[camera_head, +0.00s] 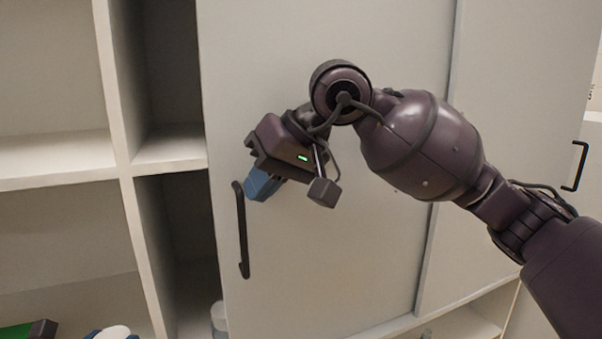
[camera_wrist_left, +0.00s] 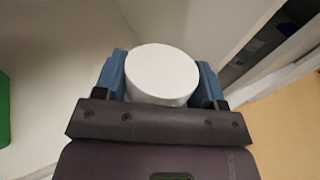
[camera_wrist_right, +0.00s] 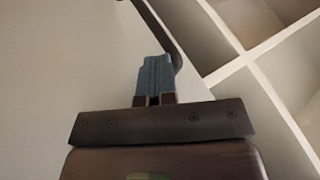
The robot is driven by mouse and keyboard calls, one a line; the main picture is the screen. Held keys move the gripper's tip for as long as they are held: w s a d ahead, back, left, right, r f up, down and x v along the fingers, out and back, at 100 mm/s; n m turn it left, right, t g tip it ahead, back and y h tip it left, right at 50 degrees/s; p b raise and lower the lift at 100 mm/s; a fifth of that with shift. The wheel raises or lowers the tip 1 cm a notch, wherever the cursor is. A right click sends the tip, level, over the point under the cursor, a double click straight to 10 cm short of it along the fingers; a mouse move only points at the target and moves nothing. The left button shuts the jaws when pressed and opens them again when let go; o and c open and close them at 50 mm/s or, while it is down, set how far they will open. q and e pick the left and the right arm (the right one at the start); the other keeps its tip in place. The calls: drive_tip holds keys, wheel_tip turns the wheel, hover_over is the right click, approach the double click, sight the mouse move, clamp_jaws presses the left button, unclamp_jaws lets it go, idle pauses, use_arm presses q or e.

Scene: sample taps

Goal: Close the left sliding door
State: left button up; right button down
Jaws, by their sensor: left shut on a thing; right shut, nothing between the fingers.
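The left sliding door (camera_head: 330,250) is a large pale grey panel in the head view, with a dark vertical handle (camera_head: 241,230) near its left edge. A shadowed opening shows left of that edge. My right gripper (camera_head: 262,188) is shut and empty, its blue fingers in front of the door just right of the handle's upper end. In the right wrist view the shut fingers (camera_wrist_right: 156,75) lie close beside the handle (camera_wrist_right: 160,28); I cannot tell whether they touch. My left gripper (camera_wrist_left: 160,82) is shut on a white round-topped object (camera_wrist_left: 162,72).
Open white shelves (camera_head: 60,157) stand left of the door. A white object (camera_head: 218,316) shows low by the door's left edge. A second panel (camera_head: 505,140) with its own dark handle (camera_head: 575,166) is at right. A green item (camera_head: 18,331) sits at lower left.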

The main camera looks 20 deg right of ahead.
use_arm(q)
wheel_tip(320, 180, down, 2)
drive_tip(key=shift+f+b, duration=0.15)
drive_tip(key=shift+b, duration=0.3)
drive_tip(key=shift+d, duration=0.15)
use_arm(e)
drive_tip(key=a, duration=1.1)
drive_tip(key=shift+s, duration=0.45)
drive_tip(key=shift+a, duration=0.1)
